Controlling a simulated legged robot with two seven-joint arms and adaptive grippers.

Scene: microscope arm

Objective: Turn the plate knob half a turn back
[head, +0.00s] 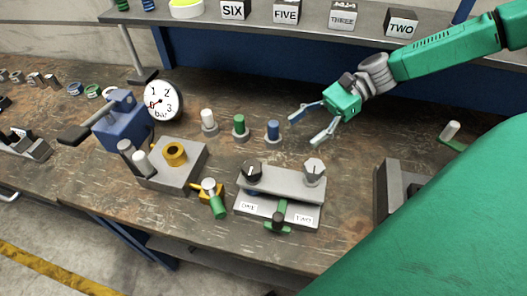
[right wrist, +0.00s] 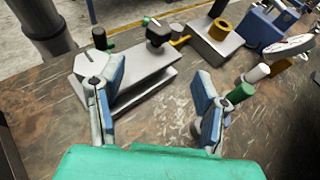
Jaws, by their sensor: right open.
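A raised grey plate (head: 284,183) stands on the bench with labels "ONE" and "TWO" on its base. It carries a black knob (head: 251,170) with a white pointer mark at its left end and a light grey faceted knob (head: 314,171) at its right end. In the right wrist view the grey knob (right wrist: 91,64) is near the left finger and the black knob (right wrist: 158,33) is farther off. My right gripper (head: 301,131) is open and empty, above the bench behind the plate, apart from both knobs. My left gripper is not in view.
White, green and blue capped posts (head: 273,131) stand behind the plate, close to my right gripper. A green-handled lever (head: 279,219) is at the plate's front. A block with a yellow ring (head: 175,154) and a pressure gauge (head: 163,100) are to the left. A shelf (head: 312,24) runs behind.

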